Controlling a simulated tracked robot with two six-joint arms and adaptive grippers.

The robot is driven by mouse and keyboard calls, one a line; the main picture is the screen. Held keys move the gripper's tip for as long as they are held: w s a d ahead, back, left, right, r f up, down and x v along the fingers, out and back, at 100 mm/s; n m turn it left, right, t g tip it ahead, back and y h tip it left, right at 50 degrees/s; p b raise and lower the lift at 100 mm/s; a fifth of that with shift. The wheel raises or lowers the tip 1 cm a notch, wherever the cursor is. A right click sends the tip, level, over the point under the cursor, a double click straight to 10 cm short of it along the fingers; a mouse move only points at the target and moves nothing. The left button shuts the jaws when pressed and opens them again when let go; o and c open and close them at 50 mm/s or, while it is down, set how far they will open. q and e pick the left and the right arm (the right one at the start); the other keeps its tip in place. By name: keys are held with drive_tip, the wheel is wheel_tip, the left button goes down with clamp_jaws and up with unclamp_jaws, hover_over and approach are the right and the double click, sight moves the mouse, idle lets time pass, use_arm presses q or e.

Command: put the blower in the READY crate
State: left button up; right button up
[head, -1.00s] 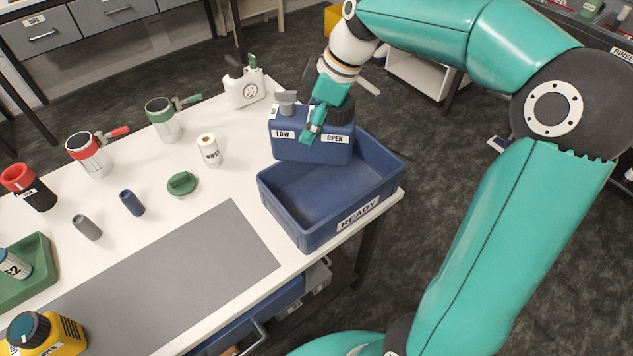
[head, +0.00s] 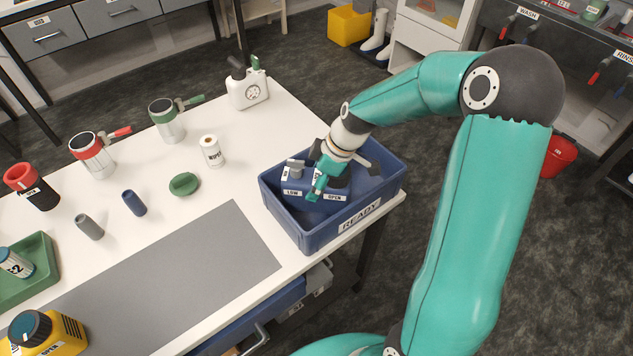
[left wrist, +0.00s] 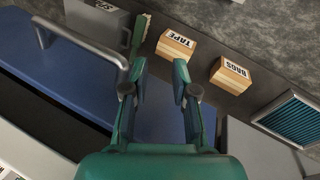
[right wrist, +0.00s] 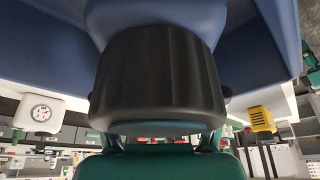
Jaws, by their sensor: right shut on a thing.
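The blower (head: 300,183) is a blue body with LOW and OPEN labels, a grey top piece and a large black cap. It is inside the blue READY crate (head: 314,237), at the crate's left-middle, below rim height at the front. My right gripper (head: 326,181) is shut on it at the cap. In the right wrist view the black cap (right wrist: 158,75) fills the middle and hides my fingertips. Whether the blower touches the crate floor cannot be told. My left gripper (left wrist: 158,88) is open and empty; it shows only in the left wrist view, over a blue surface.
The crate stands at the table's right corner. A white wipes roll (head: 211,151), a green lid (head: 184,184), a white gauge jug (head: 248,92) and a yellow container (head: 60,335) stand on the table. A grey mat (head: 180,280) lies clear. Wooden TAPE (left wrist: 176,45) and BAGS (left wrist: 230,75) boxes are near my left gripper.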

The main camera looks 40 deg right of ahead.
drive_tip(key=shift+f, duration=0.6)
drive_tip(key=o, duration=1.5)
drive_tip(key=shift+c, duration=0.2)
drive_tip(key=v, duration=1.2)
drive_tip(key=shift+a, duration=0.1)
